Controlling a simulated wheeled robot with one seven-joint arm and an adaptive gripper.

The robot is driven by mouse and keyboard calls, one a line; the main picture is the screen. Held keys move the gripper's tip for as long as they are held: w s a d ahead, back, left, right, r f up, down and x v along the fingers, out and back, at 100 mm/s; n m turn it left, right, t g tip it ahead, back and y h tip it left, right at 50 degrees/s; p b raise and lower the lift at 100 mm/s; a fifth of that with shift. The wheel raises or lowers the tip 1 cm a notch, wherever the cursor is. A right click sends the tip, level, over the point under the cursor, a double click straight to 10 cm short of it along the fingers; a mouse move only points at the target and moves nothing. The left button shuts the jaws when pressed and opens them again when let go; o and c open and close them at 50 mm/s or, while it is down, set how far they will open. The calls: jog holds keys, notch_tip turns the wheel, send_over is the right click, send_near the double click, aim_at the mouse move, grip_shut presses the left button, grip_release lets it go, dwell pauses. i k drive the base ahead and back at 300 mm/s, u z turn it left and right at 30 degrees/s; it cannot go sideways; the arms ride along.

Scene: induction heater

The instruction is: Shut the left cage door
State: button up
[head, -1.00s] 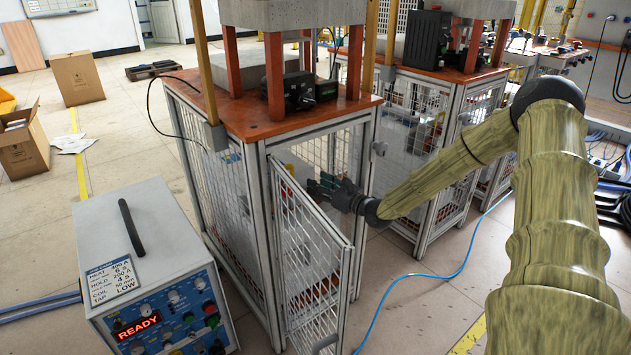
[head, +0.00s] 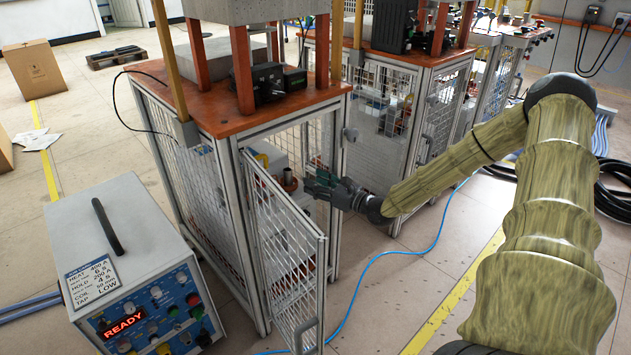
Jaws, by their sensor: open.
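The left cage door (head: 287,253) is a grey-framed mesh panel on the front of the left cage (head: 239,205).
A grey induction heater box (head: 140,255) reading READY stands at the lower left. A second cage (head: 383,135) stands behind to the right. A blue hose (head: 400,253) runs over the floor. Cardboard box (head: 35,69) and pallet (head: 115,57) lie far left.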

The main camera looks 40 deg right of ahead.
aim_at(250, 162)
jog(key=k, duration=1)
